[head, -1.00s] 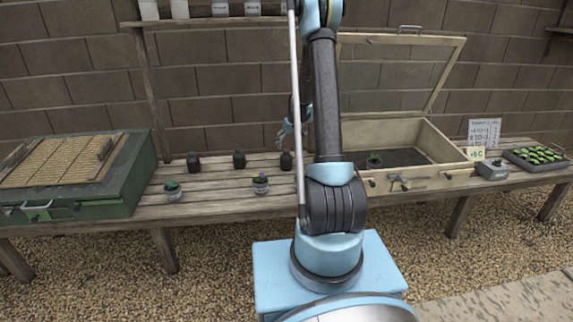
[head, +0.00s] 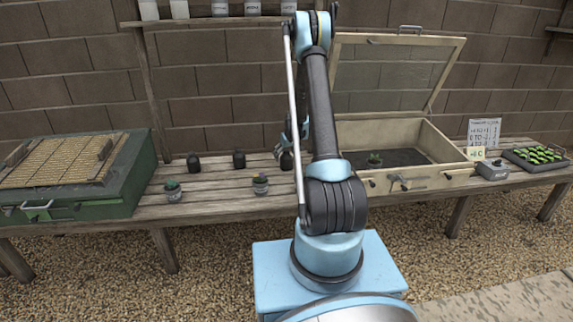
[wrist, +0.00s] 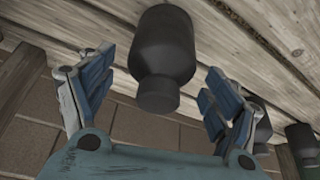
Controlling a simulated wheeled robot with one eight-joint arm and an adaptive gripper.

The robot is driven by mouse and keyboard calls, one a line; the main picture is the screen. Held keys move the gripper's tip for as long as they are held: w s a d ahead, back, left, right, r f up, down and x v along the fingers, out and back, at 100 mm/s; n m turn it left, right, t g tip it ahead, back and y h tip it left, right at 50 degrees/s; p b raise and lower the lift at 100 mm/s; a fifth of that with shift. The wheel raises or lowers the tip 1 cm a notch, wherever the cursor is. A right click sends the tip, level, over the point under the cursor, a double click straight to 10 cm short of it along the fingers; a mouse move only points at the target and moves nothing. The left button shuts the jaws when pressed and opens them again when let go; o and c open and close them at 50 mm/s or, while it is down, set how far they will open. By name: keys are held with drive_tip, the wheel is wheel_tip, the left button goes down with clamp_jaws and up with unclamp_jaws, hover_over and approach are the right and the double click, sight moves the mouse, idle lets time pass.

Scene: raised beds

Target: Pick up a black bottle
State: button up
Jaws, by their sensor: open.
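Three black bottles stand on the wooden bench in the head view: one at left (head: 193,162), one in the middle (head: 239,160) and one at right (head: 287,161). My gripper (head: 291,142) is just above the right bottle, partly hidden by my arm. In the wrist view, which looks upside down, my gripper (wrist: 158,66) is open. The right bottle (wrist: 163,45) shows upright between its two blue fingers, with a gap on each side. Another black bottle (wrist: 262,125) shows partly behind the finger on the right.
Two small potted plants (head: 172,190) (head: 260,183) stand near the bench's front edge. A green box (head: 80,190) is at left. An open-lidded cold frame (head: 425,178) stands right of the bottles. A shelf (head: 210,21) hangs above.

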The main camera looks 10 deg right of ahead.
sight(285, 159)
drive_tip(key=shift+x, duration=1.9)
drive_tip(key=shift+s+d, duration=0.1)
drive_tip(key=shift+c, duration=0.5)
drive_tip(key=c, duration=1.3)
